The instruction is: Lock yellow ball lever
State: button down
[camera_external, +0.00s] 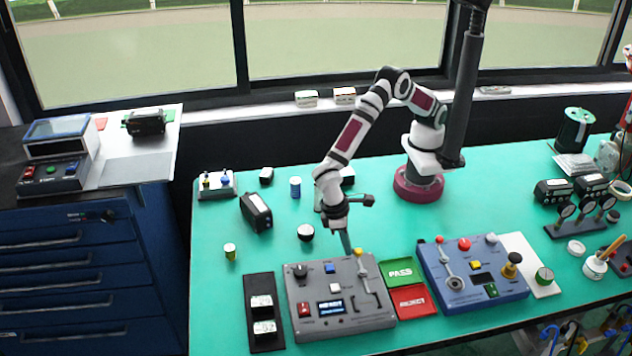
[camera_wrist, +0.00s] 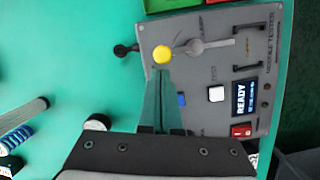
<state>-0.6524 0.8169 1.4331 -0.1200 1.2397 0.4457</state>
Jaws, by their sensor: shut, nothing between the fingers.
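The yellow ball (camera_external: 357,252) is at the far end of the lever (camera_external: 363,272) on the grey tester box (camera_external: 311,292). In the wrist view the yellow ball (camera_wrist: 162,54) sits at the left end of the grey lever (camera_wrist: 205,46), near the box edge. My gripper (camera_external: 347,248) is shut and empty, pointing down at the far edge of the box. In the wrist view its fingertips (camera_wrist: 163,74) are just below the ball. I cannot tell whether they touch it. The gripper hides part of the box there.
Green PASS (camera_external: 398,272) and red REJECT (camera_external: 411,300) trays stand right of the grey box. A blue panel (camera_external: 478,292) with its own lever is farther right. A dark holder (camera_external: 258,285) lies to the left.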

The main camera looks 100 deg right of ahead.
jog(key=shift+s+d+m, duration=0.2)
jog(key=shift+s+m, duration=0.2)
jog(key=shift+m, duration=0.4)
jog(key=shift+s+d+m+y, duration=0.15)
jog(key=shift+s+m+y, duration=0.25)
jog(key=shift+m, duration=0.5)
jog(key=s+m+t, duration=0.1)
jog(key=s+m, duration=0.1)
jog(key=m, duration=0.1)
jog(key=shift+y, duration=0.3)
jog(key=m, duration=0.1)
jog(key=s+m, duration=0.1)
jog(key=m, duration=0.1)
jog(key=shift+s, duration=0.3)
jog(key=m, duration=0.1)
jog(key=s+a+m+t, duration=0.1)
jog(key=m, duration=0.1)
jog(key=shift+s+y, duration=0.25)
jog(key=shift+y, duration=0.05)
jog(key=shift+s+a+m, duration=0.15)
jog(key=shift+m, duration=0.15)
jog(key=shift+s+a, duration=0.25)
